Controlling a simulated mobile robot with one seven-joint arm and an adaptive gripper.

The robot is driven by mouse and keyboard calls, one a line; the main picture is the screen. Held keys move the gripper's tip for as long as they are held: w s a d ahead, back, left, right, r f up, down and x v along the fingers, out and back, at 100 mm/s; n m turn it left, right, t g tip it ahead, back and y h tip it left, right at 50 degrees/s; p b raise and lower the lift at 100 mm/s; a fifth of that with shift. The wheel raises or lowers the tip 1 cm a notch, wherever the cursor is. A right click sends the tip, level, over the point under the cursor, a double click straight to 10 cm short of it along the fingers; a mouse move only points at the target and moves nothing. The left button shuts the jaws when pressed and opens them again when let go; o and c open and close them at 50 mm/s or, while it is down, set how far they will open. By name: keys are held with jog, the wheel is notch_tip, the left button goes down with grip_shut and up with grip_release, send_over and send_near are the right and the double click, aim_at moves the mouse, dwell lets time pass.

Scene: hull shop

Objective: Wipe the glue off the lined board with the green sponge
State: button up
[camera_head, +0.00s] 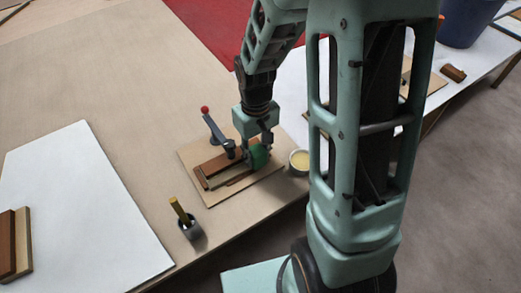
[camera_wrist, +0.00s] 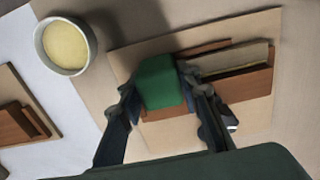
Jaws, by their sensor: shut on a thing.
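My gripper (camera_head: 262,145) is shut on the green sponge (camera_head: 259,156). In the wrist view the sponge (camera_wrist: 161,80) sits between the two fingers of my gripper (camera_wrist: 158,92). The sponge is over the near end of brown and pale wooden strips (camera_wrist: 240,72) on a light board (camera_wrist: 262,113). I cannot tell whether it touches them. The board also shows in the head view (camera_head: 212,200). A thin yellowish line shows along the pale strip, perhaps glue. The sponge and fingers hide part of the strips.
A clamp with a red knob (camera_head: 206,112) stands at the strips. A pot of yellow stuff (camera_head: 299,161) is right of the board, near the table edge. A small holder with a yellow-handled tool (camera_head: 188,222) stands in front. A white panel (camera_head: 85,210) lies left.

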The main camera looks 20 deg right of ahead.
jog(key=shift+s+a+r, duration=0.1)
jog(key=shift+s+a, duration=0.1)
jog(key=shift+a, duration=0.35)
jog(key=shift+s+a, duration=0.15)
jog(key=shift+a, duration=0.4)
jog(key=shift+s+a, duration=0.2)
jog(key=shift+a, duration=0.35)
jog(key=shift+s+a, duration=0.15)
jog(key=shift+a, duration=0.35)
notch_tip(320, 180, up, 7)
jog(key=p, duration=0.5)
